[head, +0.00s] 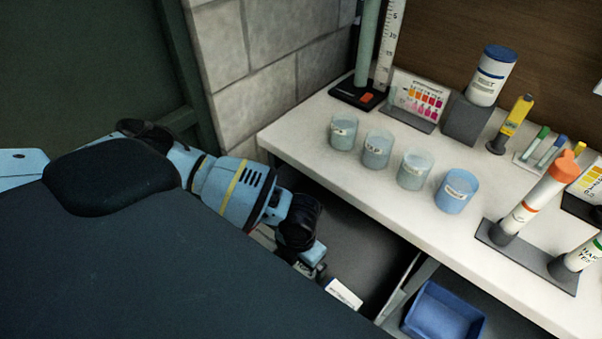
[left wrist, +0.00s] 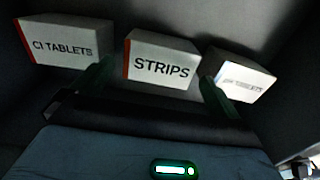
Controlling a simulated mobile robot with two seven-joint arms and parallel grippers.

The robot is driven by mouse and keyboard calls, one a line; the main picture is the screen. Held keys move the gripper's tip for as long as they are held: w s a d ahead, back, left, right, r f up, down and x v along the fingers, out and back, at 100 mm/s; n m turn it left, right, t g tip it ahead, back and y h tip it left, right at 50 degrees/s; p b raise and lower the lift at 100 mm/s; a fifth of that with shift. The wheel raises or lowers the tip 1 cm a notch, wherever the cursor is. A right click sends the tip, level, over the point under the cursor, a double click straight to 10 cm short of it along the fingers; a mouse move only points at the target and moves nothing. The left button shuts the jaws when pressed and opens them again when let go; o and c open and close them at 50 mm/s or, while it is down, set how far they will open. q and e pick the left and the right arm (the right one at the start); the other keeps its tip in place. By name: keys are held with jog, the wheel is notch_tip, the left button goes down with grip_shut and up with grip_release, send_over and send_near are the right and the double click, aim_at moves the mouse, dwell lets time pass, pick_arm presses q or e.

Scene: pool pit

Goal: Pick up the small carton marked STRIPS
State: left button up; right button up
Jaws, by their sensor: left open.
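The small white carton marked STRIPS (left wrist: 161,62), with a red edge, lies in the middle of the left wrist view. My left gripper (left wrist: 157,76) is open, with one finger toward each side of this carton. Whether the fingers touch it I cannot tell. In the head view the left gripper (head: 312,262) reaches down into the dark recess below the counter, and the STRIPS carton cannot be made out there. My right gripper is not in view.
A carton marked CI TABLETS (left wrist: 62,46) lies left of STRIPS, and another carton (left wrist: 240,76) with an unreadable label lies close on the right. The white counter (head: 330,180) holds several cups. A blue bin (head: 443,312) is right of the recess.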

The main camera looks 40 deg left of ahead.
pick_arm(q)
notch_tip(320, 180, down, 5)
jog(key=shift+f, duration=0.1)
dwell(0.3)
jog(key=shift+w, duration=0.1)
jog(key=c, duration=0.8)
